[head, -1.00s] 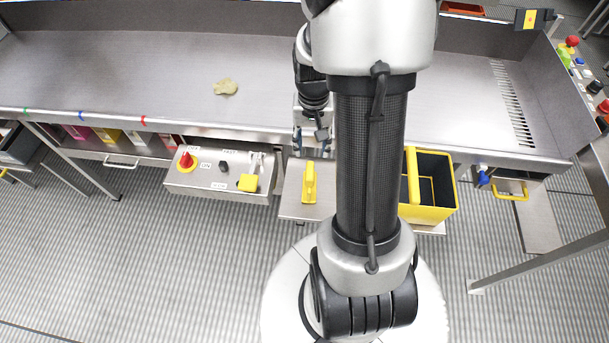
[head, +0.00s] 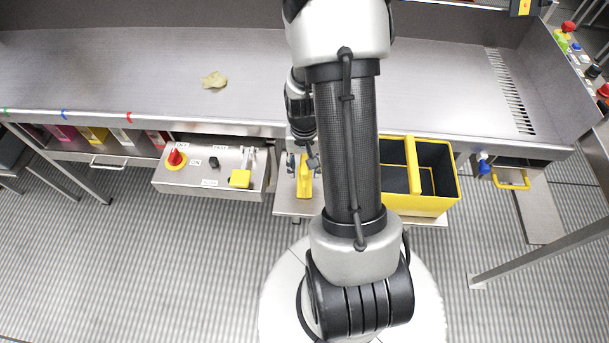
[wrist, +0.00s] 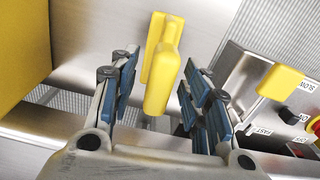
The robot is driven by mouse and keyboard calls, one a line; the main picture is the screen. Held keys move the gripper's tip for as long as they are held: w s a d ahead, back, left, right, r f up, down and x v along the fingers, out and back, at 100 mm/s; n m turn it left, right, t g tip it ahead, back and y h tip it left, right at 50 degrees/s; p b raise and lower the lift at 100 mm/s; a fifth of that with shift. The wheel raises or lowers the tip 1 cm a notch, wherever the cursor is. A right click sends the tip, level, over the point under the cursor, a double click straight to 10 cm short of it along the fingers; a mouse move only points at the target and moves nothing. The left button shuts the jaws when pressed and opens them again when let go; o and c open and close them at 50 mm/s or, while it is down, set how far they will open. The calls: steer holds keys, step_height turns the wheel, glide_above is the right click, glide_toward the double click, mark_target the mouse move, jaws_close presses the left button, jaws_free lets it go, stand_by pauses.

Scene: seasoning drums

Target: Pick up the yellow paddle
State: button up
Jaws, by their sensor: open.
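The yellow paddle (head: 304,180) stands on a small steel shelf (head: 288,206) below the front edge of the steel table. In the wrist view the paddle (wrist: 162,75) shows between and just beyond the two blue-padded fingers of my gripper (wrist: 158,88). My gripper is open, with a gap on both sides of the paddle. In the head view my gripper (head: 303,165) is at the top end of the paddle, partly hidden by my arm.
A yellow and black divided bin (head: 425,205) stands right of the paddle. A control box (head: 205,178) with a red knob and a yellow cover is to the left. The table edge (head: 215,125) runs just behind. A beige lump (head: 214,80) lies on the table.

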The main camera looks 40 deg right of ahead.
steer(key=shift+r, duration=0.1)
jaws_close()
stand_by(0.4)
